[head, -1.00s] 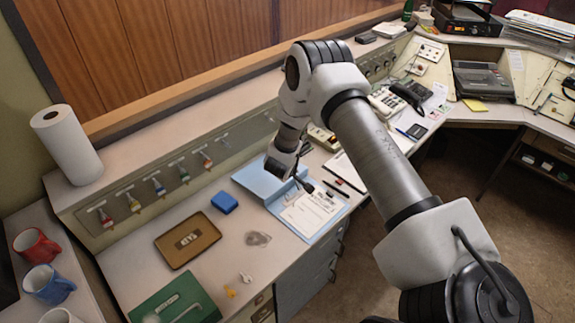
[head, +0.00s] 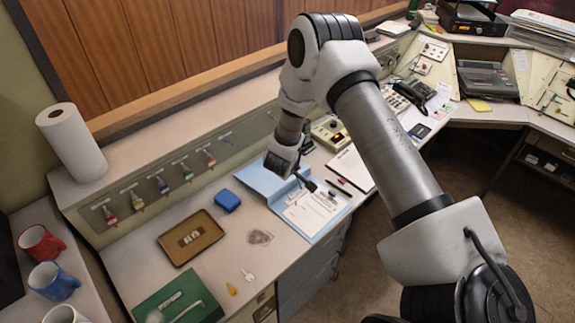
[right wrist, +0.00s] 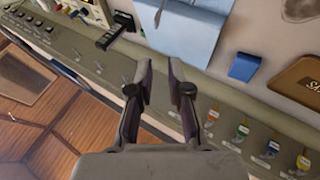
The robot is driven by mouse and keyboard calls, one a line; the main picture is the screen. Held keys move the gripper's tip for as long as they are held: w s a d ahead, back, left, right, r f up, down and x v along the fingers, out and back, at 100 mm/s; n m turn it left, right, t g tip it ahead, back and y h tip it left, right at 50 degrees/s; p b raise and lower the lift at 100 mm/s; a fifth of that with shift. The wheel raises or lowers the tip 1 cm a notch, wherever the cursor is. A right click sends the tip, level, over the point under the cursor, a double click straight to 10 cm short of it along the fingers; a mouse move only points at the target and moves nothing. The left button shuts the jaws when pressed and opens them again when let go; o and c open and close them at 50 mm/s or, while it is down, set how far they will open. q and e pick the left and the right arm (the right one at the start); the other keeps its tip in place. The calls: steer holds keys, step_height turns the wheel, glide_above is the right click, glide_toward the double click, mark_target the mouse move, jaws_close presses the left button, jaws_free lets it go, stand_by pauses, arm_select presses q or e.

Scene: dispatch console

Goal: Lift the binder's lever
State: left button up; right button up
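The open light-blue binder (head: 258,181) lies on the desk in the head view, with a white printed sheet (head: 310,211) on its right side. The binder also shows at the top of the right wrist view (right wrist: 190,32). I cannot make out the binder's lever; the gripper covers part of the spine area in the head view. My left gripper is not in view.
A blue block (head: 226,201) and a brown tray (head: 190,238) lie left of the binder, with a green box (head: 180,299) nearer. Hanging keys (head: 163,185) line the panel behind. A clipboard (head: 350,168) and phone (head: 411,93) are to the right.

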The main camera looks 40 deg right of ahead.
steer(key=v, duration=0.7)
